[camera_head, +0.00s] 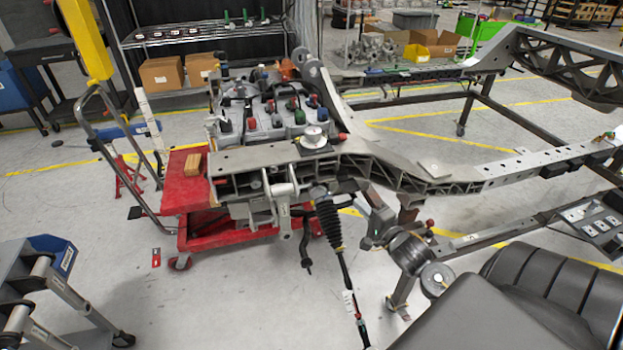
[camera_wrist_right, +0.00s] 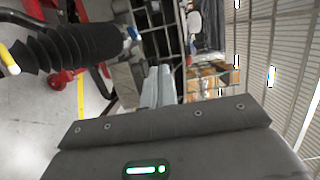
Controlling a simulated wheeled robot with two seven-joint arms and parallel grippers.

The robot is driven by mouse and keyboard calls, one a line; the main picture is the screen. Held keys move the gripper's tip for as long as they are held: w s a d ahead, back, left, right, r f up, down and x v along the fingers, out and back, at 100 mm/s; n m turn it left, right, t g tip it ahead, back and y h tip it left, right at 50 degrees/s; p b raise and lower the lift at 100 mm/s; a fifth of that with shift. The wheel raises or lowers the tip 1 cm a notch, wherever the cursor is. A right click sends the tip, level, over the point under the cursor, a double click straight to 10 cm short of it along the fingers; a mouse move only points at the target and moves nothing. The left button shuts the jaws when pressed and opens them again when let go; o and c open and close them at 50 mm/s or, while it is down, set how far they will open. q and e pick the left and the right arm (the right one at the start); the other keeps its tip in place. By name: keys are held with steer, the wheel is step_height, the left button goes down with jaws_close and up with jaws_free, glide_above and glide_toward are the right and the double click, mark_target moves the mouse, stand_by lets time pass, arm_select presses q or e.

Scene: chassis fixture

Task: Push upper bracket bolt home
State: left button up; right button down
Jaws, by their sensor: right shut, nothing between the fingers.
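The grey chassis frame (camera_head: 400,172) runs across the middle of the head view. Its bracket (camera_head: 284,192) sits on the near side, left of a black ribbed boot (camera_head: 328,218) on a hanging rod. The boot also shows at the upper left of the right wrist view (camera_wrist_right: 75,45). My right gripper (camera_head: 366,195) is beside the frame's near side, just right of the boot. In the right wrist view its pale fingers (camera_wrist_right: 157,80) are together, with nothing between them, pointing at the frame. I cannot make out the upper bracket bolt. My left gripper is out of view.
A red lift cart (camera_head: 187,190) stands under the frame's left end. An engine-like assembly (camera_head: 265,115) with coloured caps sits above it. A grey trolley with a blue bin (camera_head: 55,252) is at lower left. Open floor lies between it and the frame.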

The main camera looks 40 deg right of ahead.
steer(key=w, duration=0.4)
steer(key=w+a+p, duration=0.1)
steer(key=w, duration=0.6)
steer(key=shift+w+a+r, duration=0.1)
steer(key=shift+w+a, duration=0.1)
steer(key=shift+w, duration=0.2)
steer(key=shift+w+a+p, duration=0.15)
steer(key=shift+a+p, duration=0.15)
steer(key=shift+a, duration=0.4)
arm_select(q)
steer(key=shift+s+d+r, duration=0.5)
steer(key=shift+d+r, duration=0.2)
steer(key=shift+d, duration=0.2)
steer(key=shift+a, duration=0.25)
